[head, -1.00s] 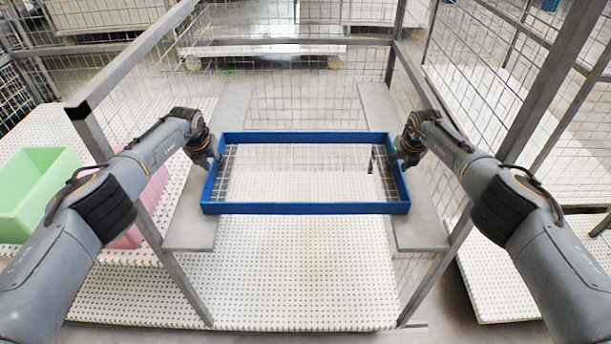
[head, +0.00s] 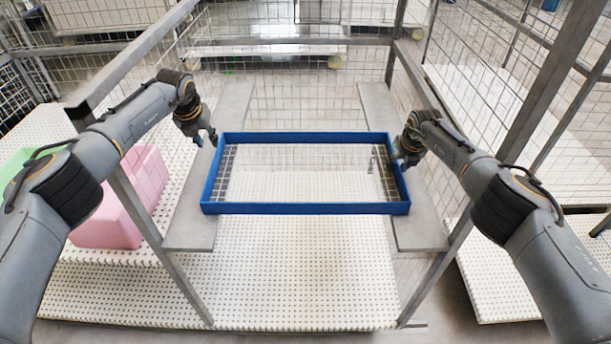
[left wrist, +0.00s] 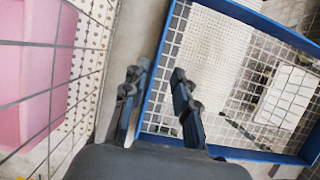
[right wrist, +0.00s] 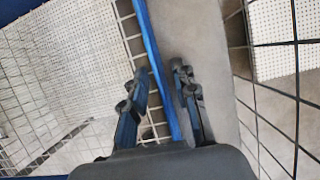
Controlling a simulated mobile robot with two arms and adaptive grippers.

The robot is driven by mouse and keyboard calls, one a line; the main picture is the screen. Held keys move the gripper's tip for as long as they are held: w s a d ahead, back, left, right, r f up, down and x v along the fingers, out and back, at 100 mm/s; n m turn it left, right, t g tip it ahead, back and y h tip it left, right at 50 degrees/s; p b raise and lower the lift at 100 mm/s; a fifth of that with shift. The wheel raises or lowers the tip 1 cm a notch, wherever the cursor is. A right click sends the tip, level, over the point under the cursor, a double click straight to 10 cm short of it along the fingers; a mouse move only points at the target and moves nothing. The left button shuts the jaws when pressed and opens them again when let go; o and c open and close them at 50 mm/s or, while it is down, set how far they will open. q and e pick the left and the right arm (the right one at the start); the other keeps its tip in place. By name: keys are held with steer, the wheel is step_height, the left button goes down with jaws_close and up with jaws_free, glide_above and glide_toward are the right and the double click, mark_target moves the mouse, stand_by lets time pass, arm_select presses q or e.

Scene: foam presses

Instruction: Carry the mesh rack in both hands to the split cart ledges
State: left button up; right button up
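The mesh rack, a blue rectangular frame (head: 300,208) with a wire mesh bottom, lies level across the gap between two grey ledges. Its left end is over the left ledge (head: 190,225) and its right end over the right ledge (head: 422,232). My left gripper (head: 207,140) is open and empty, above and outside the rack's far left corner. In the left wrist view its spread fingers (left wrist: 158,100) show over the blue rim. My right gripper (head: 402,160) is at the rack's right wall. In the right wrist view its fingers (right wrist: 160,95) stand apart on either side of the rim.
Grey cart posts and wire mesh sides stand around the ledges. A pink block (head: 125,205) and a green bin (head: 14,165) sit at the left on white perforated decking. The perforated deck (head: 300,270) below the rack is clear.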

arm_select(q)
steer(key=shift+r, duration=0.5)
arm_select(e)
steer(key=shift+r, duration=0.15)
step_height(320, 180, up, 10)
steer(key=shift+f, duration=0.15)
